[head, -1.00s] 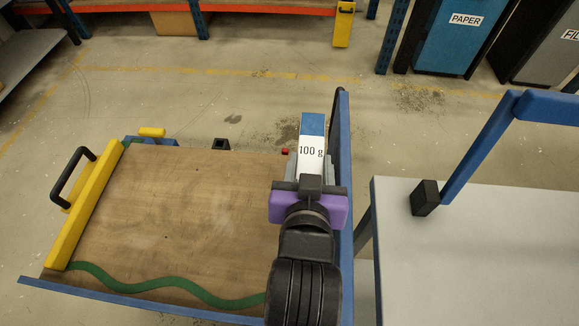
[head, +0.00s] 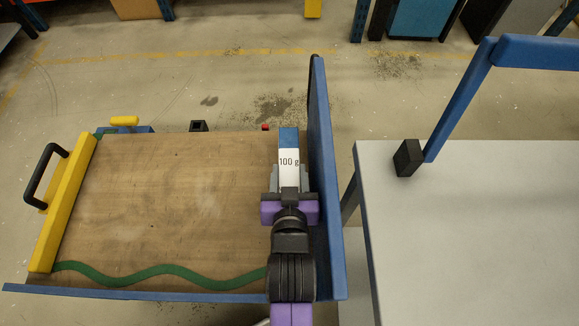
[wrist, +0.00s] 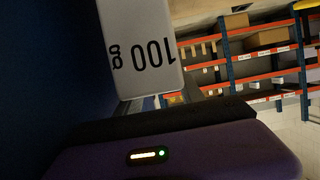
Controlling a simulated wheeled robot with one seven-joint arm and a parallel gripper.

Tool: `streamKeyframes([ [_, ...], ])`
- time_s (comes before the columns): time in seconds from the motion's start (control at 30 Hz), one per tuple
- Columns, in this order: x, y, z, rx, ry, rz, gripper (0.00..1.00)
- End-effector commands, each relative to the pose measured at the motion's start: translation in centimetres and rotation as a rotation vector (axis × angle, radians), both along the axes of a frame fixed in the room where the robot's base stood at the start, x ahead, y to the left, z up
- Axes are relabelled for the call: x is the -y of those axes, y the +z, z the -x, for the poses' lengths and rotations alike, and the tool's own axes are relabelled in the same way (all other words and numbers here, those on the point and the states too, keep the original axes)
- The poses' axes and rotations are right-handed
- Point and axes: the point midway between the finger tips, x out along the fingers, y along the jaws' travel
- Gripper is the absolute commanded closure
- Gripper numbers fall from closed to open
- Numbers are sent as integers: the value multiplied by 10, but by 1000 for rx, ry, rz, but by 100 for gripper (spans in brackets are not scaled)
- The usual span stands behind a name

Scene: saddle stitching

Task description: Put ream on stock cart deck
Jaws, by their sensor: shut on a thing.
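The ream (head: 289,157) is a white block with a blue end and a "100 g" label. My gripper (head: 289,180) is shut on it. In the head view the ream is over the right side of the stock cart's wooden deck (head: 180,205), beside the blue end panel (head: 322,170). I cannot tell whether the ream touches the deck. In the wrist view the ream (wrist: 140,35) shows its label upside down, with the dark blue panel (wrist: 45,70) close on the left. The fingertips are mostly hidden.
A yellow bar with a black handle (head: 45,180) edges the deck on the left. A green wavy strip (head: 180,272) lies along the near edge. A grey table (head: 470,230) stands right of the cart. Most of the deck is clear.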

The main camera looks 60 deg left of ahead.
Motion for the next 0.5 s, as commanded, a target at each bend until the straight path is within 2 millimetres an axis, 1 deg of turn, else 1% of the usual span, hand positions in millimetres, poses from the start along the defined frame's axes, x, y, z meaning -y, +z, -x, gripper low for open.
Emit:
streamKeyframes([
  [0.07,-1,-4,0,3,0,-6,100],
  [0.2,-1,-22,0,4,0,-6,100],
  [0.3,-1,-32,0,4,0,-7,100],
  [0.4,-1,-37,-1,4,-1,-7,100],
  [0.5,-1,-37,-1,5,-1,-9,100],
])
